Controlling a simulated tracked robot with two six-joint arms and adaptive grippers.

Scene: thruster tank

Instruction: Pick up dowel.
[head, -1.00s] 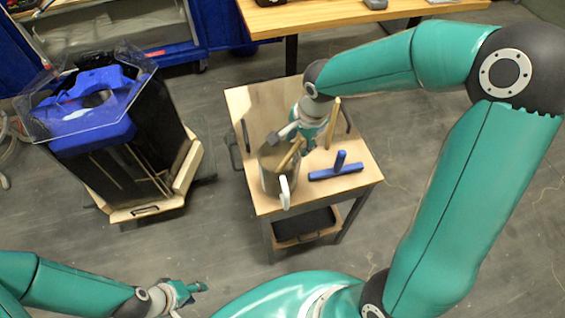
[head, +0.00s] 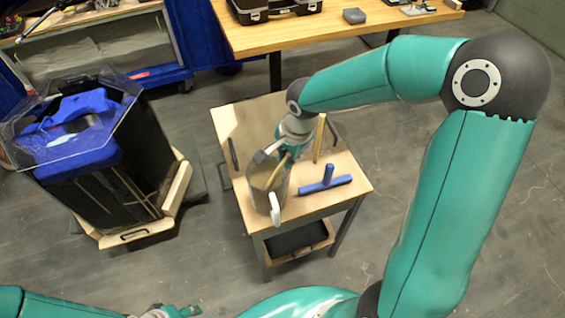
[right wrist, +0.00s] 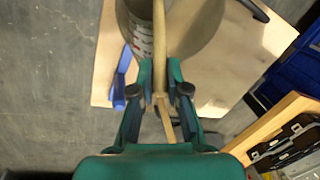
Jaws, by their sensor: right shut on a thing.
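A pale wooden dowel (head: 278,171) leans in a grey-brown container with a white handle (head: 267,190) on the small wooden-topped cart. My right gripper (head: 284,158) is at the container's mouth. In the right wrist view, my right gripper (right wrist: 160,76) is shut on the dowel (right wrist: 159,45), which runs lengthwise between the fingers. Its far part lies over the container (right wrist: 205,25). I cannot tell whether the dowel touches the container's inside. My left gripper (head: 188,311) is at the bottom edge of the head view, partly cut off, and its jaws are unclear.
A blue T-shaped tool (head: 325,186) lies right of the container on the cart (head: 340,205). A wooden stick (head: 319,138) stands behind it. A black bin with a blue top (head: 80,150) is at left. A workbench (head: 300,32) is behind. Floor right of the cart is clear.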

